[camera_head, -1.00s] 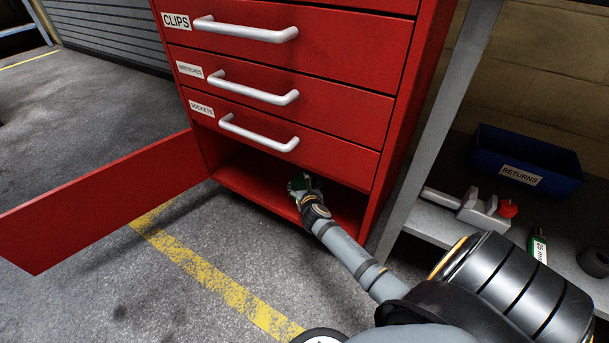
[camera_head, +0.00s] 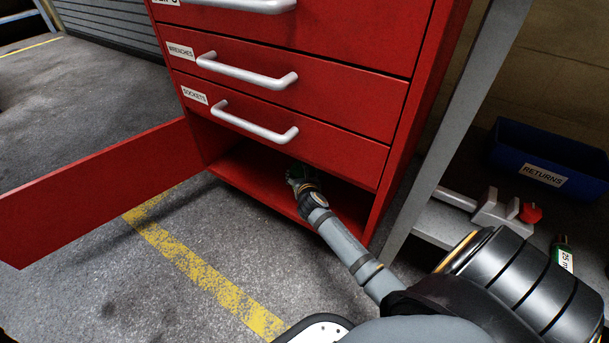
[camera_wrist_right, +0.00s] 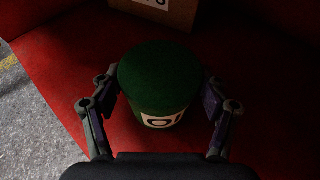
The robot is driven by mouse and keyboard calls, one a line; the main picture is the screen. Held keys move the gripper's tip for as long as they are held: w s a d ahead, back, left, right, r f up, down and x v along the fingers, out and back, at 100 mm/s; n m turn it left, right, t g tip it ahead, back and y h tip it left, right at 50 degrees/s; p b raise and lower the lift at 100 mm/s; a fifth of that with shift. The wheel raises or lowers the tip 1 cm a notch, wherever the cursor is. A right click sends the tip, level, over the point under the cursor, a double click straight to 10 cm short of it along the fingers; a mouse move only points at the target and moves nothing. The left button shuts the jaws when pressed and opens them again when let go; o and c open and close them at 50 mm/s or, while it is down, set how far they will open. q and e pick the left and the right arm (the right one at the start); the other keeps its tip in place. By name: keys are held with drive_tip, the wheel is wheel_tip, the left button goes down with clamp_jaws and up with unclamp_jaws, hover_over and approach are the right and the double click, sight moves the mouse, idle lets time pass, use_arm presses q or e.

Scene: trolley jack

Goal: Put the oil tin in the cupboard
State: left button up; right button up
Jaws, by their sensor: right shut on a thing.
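The oil tin (camera_wrist_right: 160,78) is a green cylinder with a white label, seen in the right wrist view between my right gripper's fingers (camera_wrist_right: 160,105). It is upright over the red floor of the cupboard (camera_wrist_right: 60,80); I cannot tell whether it touches that floor. In the head view my right gripper (camera_head: 299,180) reaches into the open cupboard compartment (camera_head: 255,180) below the drawers, and only a little of the green tin shows there. The cupboard door (camera_head: 95,190) stands open to the left. My left gripper is out of view.
A cardboard box (camera_wrist_right: 155,12) with a label stands deeper inside, just beyond the tin. Drawers with white handles (camera_head: 250,122) are above the opening. A grey bench leg (camera_head: 440,145) stands close on the right, with a blue returns bin (camera_head: 545,165) behind it.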

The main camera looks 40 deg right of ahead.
idle(0.3)
drive_tip(key=o, duration=1.5)
drive_tip(key=shift+f, duration=0.1)
